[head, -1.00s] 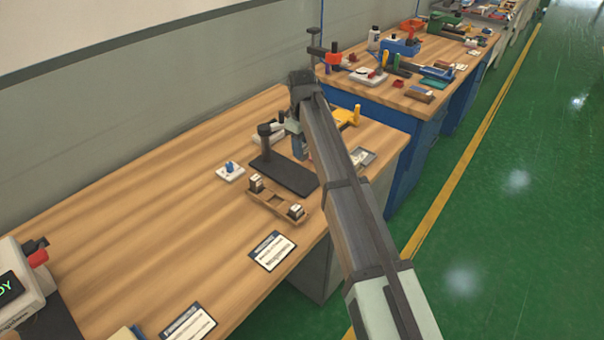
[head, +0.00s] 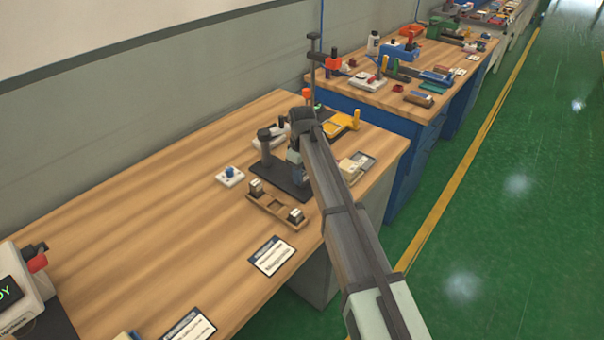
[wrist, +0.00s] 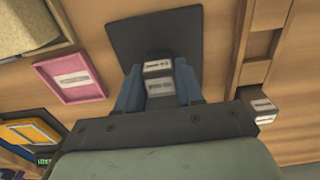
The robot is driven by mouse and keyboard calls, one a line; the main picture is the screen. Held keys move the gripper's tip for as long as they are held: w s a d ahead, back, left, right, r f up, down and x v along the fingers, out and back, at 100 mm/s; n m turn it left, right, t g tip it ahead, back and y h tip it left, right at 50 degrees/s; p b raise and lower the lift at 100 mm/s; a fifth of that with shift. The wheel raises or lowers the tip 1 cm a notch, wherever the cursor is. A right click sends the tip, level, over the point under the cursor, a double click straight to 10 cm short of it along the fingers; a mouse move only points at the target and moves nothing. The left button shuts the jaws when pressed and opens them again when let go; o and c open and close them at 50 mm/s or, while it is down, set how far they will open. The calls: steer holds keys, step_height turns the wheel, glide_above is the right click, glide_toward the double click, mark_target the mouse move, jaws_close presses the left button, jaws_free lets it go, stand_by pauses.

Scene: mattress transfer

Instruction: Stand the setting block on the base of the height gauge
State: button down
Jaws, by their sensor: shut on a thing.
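The base also shows in the wrist view (wrist: 150,30) as a dark plate beyond my fingertips. My gripper (head: 297,176) is at the right part of the base in the head view. In the wrist view my gripper (wrist: 158,85) has its blue fingers shut on the setting block (wrist: 158,68), a small block with pale labelled faces. The block overlaps the plate's near edge there; I cannot tell whether it touches the base. My arm hides it in the head view.
A wooden holder (head: 271,206) with two dark, pale-topped blocks and an empty middle slot lies in front of the base. A white piece with a blue knob (head: 230,176) is left of it. A yellow item (head: 345,123) lies behind my arm. The bench's left middle is clear.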

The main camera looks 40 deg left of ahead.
steer(key=c, duration=0.7)
jaws_free()
steer(key=shift+f, duration=0.15)
step_height(320, 180, up, 12)
steer(key=shift+r, duration=0.2)
